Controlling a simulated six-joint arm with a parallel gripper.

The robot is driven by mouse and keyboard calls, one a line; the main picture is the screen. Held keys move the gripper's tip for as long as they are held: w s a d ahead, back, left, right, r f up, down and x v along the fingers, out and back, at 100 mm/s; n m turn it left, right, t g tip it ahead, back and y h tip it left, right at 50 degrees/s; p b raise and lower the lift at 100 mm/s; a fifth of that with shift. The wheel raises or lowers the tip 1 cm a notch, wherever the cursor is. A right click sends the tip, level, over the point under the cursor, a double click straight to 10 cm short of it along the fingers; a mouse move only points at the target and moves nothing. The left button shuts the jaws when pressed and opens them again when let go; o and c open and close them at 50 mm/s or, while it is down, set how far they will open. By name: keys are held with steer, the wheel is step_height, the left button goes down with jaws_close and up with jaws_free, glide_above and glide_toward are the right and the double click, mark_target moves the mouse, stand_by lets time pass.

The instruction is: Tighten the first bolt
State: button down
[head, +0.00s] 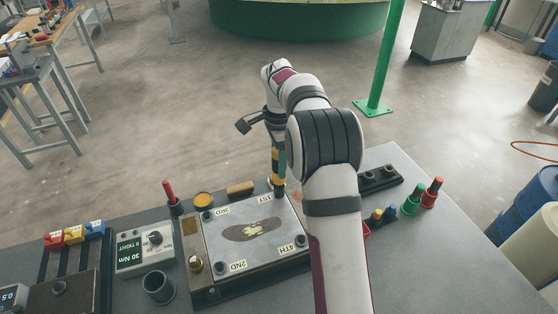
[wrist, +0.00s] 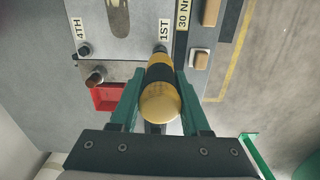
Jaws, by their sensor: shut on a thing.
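My gripper (head: 278,158) is shut on a yellow-and-black driver (head: 276,181), held roughly upright. The driver's lower end is at the corner of the metal plate (head: 222,237) marked 1ST. In the wrist view the green fingers of my gripper (wrist: 160,78) flank the driver (wrist: 160,103), and its far end meets the spot beside the 1ST label (wrist: 165,29). The first bolt is hidden under the driver, so I cannot tell whether the tip is seated on it. The 4TH bolt (wrist: 84,48) and the 2ND bolt (head: 222,268) show at other corners.
A torque box (head: 145,250) with a display and knob stands left of the plate. A red-handled tool (head: 170,194) stands at the back left. Green (head: 413,199) and red (head: 433,192) handled tools stand at the right. A red tray (wrist: 108,97) lies near the plate.

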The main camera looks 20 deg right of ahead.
steer(key=shift+f, duration=0.75)
stand_by(2.4)
steer(key=shift+r, duration=2.85)
